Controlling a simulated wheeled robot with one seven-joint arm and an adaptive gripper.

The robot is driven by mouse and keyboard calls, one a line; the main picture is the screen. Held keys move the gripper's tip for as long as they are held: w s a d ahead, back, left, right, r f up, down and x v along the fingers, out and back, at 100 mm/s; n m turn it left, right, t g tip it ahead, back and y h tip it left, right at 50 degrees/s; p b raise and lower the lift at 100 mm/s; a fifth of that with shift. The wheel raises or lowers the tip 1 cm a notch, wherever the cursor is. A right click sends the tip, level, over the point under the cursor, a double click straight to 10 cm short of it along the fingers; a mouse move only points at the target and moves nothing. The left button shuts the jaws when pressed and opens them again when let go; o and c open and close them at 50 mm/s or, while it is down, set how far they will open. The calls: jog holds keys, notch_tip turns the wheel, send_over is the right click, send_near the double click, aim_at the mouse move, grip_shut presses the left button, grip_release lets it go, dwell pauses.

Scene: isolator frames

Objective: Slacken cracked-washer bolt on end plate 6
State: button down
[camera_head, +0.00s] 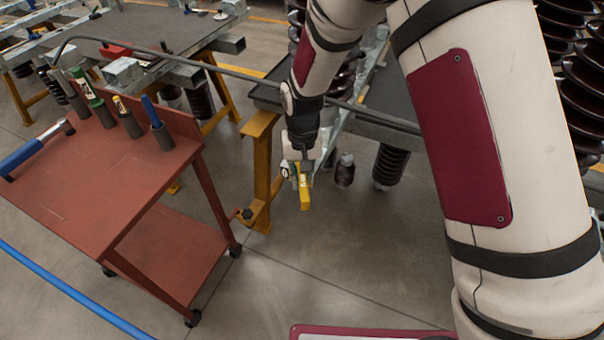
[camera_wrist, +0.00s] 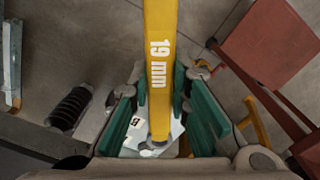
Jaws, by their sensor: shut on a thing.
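My gripper (camera_head: 303,168) hangs beside the steel frame in the head view. It is shut on a yellow spanner (camera_head: 305,196), which points downward. In the wrist view the spanner (camera_wrist: 160,60) is marked "19 mm" and runs between the green finger pads of my gripper (camera_wrist: 160,110). A white label with a dark letter (camera_wrist: 137,123) shows beside the spanner's lower end there. I cannot make out the cracked-washer bolt or which end plate is number 6.
A red tool cart (camera_head: 95,190) stands at the left, with several upright tool holders and a blue-handled tool (camera_head: 22,157). A yellow trestle leg (camera_head: 262,170) is close left of my gripper. A dark ribbed insulator (camera_head: 390,166) is at its right. Floor in front is clear.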

jog(key=shift+f, duration=0.25)
dwell(0.4)
jog(key=w+d+n+b, duration=0.3)
jog(key=w+d+n, duration=0.4)
jog(key=n, duration=0.5)
jog(key=shift+d+b, duration=0.3)
jog(key=shift+d, duration=0.45)
jog(key=shift+w, duration=0.1)
notch_tip(320, 180, up, 2)
jog(key=shift+r+p, duration=0.1)
jog(key=shift+p, duration=0.45)
